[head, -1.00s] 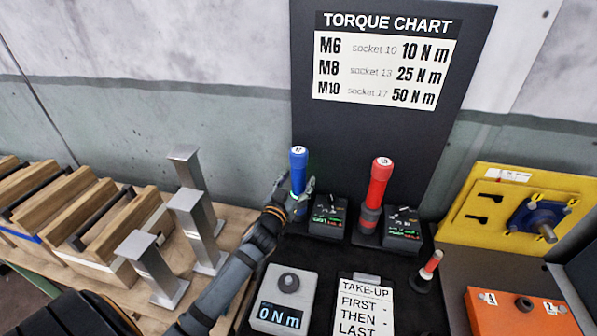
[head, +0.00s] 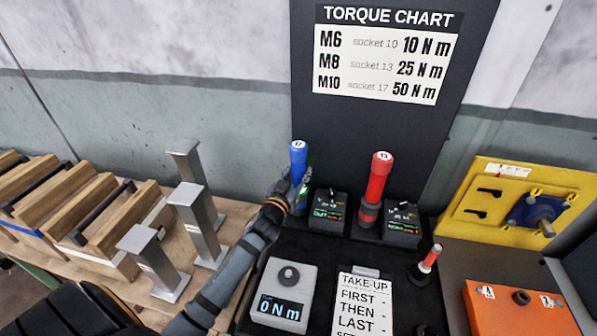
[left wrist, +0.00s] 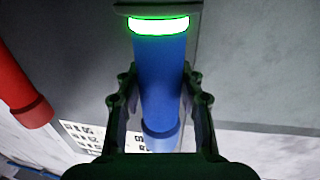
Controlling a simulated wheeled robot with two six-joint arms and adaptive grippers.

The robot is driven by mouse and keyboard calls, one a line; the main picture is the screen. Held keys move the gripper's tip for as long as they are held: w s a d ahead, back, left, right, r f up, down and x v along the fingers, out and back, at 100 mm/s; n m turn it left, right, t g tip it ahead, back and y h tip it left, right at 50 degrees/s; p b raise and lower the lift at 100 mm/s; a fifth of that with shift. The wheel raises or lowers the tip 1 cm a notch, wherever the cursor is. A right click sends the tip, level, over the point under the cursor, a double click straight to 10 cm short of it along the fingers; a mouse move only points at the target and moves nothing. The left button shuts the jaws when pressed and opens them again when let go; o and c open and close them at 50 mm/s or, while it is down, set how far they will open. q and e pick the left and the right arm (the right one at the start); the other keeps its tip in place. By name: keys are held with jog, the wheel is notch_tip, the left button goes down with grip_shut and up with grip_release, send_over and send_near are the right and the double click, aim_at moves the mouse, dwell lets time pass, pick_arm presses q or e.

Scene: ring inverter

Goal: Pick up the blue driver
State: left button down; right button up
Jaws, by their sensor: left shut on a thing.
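The blue driver (head: 298,158) stands upright at the left of the dark bench panel, with "17" on its cap. My left gripper (head: 300,190) is shut on its handle and hides its lower part in the head view. In the left wrist view the blue handle (left wrist: 160,85) runs between the two fingers of my left gripper (left wrist: 160,110), with a green lit ring at one end. I cannot tell whether the driver's lower end is clear of its place. My right gripper is not in view.
A red driver (head: 377,180) marked "13" stands to the right. Small black display units (head: 328,211) sit beside the drivers. A grey meter (head: 284,295) reads 0 N m. Grey metal posts (head: 198,220) stand left of my arm. The torque chart board (head: 385,55) rises behind.

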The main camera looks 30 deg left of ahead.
pick_arm(q)
jog(key=shift+r, duration=0.2)
notch_tip(320, 180, up, 18)
jog(key=shift+f, duration=0.1)
dwell(0.3)
